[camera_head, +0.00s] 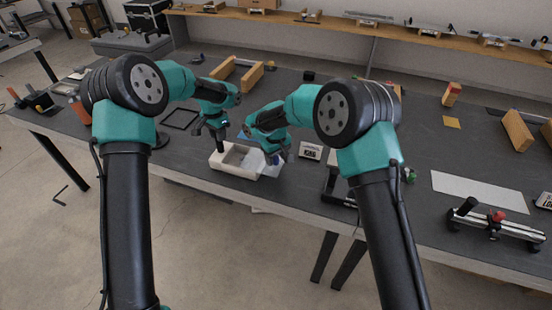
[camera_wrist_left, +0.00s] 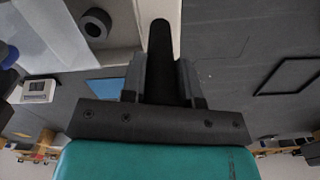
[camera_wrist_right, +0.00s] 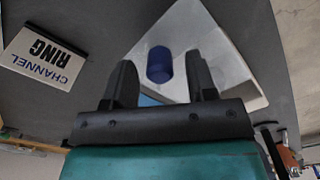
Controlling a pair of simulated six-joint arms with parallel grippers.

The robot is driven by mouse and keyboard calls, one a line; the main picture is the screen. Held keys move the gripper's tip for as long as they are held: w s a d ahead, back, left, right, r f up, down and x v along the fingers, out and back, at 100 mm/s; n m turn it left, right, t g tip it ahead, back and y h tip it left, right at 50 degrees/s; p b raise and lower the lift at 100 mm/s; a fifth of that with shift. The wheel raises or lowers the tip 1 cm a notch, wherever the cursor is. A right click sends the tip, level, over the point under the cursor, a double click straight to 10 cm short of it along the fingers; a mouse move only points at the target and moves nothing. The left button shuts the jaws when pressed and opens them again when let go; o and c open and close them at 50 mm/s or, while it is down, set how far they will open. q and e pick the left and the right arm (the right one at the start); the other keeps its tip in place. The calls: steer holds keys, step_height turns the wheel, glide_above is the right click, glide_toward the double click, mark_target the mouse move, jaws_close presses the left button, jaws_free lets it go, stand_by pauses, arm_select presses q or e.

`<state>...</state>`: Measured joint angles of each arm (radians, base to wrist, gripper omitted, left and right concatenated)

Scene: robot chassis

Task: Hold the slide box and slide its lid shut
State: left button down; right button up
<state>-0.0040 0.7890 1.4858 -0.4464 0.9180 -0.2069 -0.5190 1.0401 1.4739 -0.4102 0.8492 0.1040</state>
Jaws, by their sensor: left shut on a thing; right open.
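The white slide box (camera_head: 231,168) stands near the table's front edge, its left part uncovered. Its translucent lid (camera_head: 259,169) covers the right part and also shows in the left wrist view (camera_wrist_left: 52,32). A black ring (camera_wrist_left: 95,23) lies inside the open part. My left gripper (camera_head: 219,146) is shut on the box's side wall (camera_wrist_left: 172,12). My right gripper (camera_head: 272,156) is open above the lid. In the right wrist view, the lid's blue knob (camera_wrist_right: 159,65) appears between the open fingers, and I cannot tell whether they touch it.
A small "CHANNEL RING" sign (camera_wrist_right: 45,55) stands to the right of the box in the head view (camera_head: 311,151). A black square frame (camera_head: 181,118) lies behind the box on the left. A pale sheet (camera_head: 482,191) lies at right.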

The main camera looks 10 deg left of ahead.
steer(key=shift+f, duration=0.4)
steer(key=shift+c, duration=0.2)
jaws_close()
